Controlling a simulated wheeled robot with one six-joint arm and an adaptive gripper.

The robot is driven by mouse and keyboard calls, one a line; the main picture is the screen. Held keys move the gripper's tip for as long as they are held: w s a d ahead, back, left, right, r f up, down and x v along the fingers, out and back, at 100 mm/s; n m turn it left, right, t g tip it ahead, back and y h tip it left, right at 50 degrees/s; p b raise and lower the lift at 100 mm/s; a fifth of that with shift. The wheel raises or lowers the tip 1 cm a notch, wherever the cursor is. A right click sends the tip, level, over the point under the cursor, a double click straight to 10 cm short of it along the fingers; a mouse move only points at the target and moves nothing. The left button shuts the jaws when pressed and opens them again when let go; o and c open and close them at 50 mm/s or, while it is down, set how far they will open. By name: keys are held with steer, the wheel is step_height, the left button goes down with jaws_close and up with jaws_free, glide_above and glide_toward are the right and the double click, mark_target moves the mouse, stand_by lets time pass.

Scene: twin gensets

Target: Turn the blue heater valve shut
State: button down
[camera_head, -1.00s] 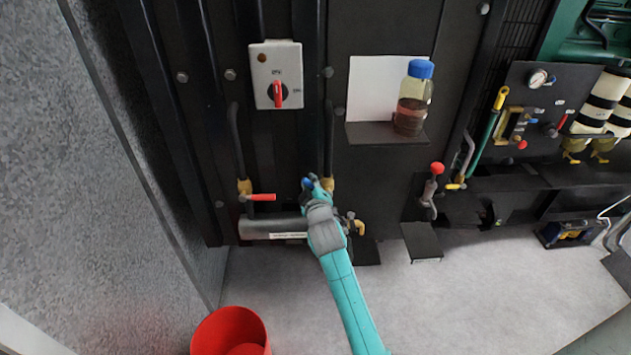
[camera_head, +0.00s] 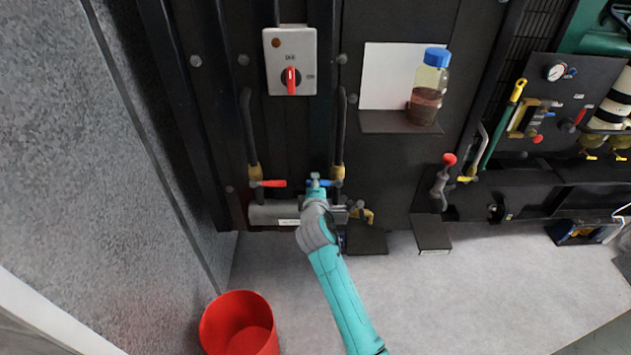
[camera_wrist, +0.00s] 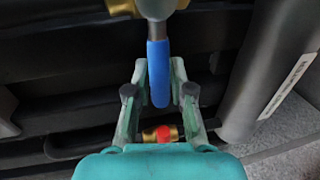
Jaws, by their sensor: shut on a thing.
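The blue heater valve has a blue lever handle (camera_head: 325,183) on a brass body (camera_head: 338,173) at the foot of the right black hose. In the head view the handle points left, roughly level. My gripper (camera_head: 315,182) is at the handle's free end. In the wrist view the blue handle (camera_wrist: 158,75) lies between the two fingertips of my gripper (camera_wrist: 160,72), which is shut on it. The handle runs from the brass body (camera_wrist: 125,6) at the top of that view. The fingers partly cover the handle in the head view.
A red-handled valve (camera_head: 272,183) sits just left, with the grey heater cylinder (camera_head: 265,213) below. A switch box (camera_head: 290,62) is above. A bottle (camera_head: 428,88) stands on a shelf to the right. A red bucket (camera_head: 240,325) is on the floor; a grey wall is left.

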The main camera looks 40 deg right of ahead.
steer(key=shift+f, duration=0.2)
stand_by(0.3)
steer(key=c, duration=1)
jaws_free()
steer(key=shift+s+r, duration=0.1)
steer(key=v, duration=1.2)
